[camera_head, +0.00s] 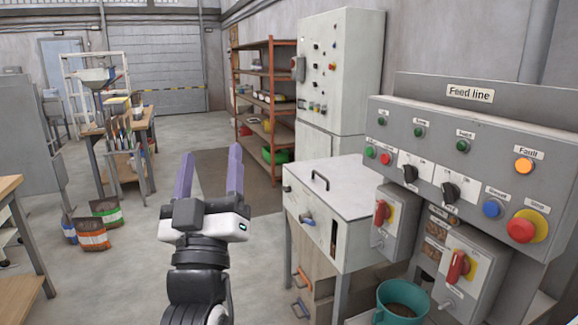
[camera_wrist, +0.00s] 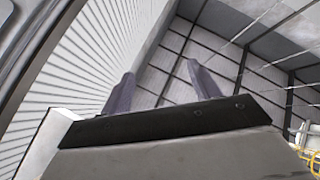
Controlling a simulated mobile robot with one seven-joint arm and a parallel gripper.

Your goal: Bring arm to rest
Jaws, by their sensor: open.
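My gripper (camera_head: 210,168) is raised in front of me, left of the middle in the head view. Its two purple-grey fingers point up and stand apart, with nothing between them. In the wrist view my gripper (camera_wrist: 161,85) is also open and empty, against the ceiling and a ribbed wall. My gripper touches nothing that I can see. It is left of the white hopper box (camera_head: 335,185).
The Feed line panel (camera_head: 470,150) with knobs and buttons stands close on the right, above a teal bucket (camera_head: 402,302) of pellets. Shelves (camera_head: 265,85) and a tall cabinet (camera_head: 340,70) stand behind. Bags (camera_head: 92,234) lie on the floor at left, near a workbench (camera_head: 125,130).

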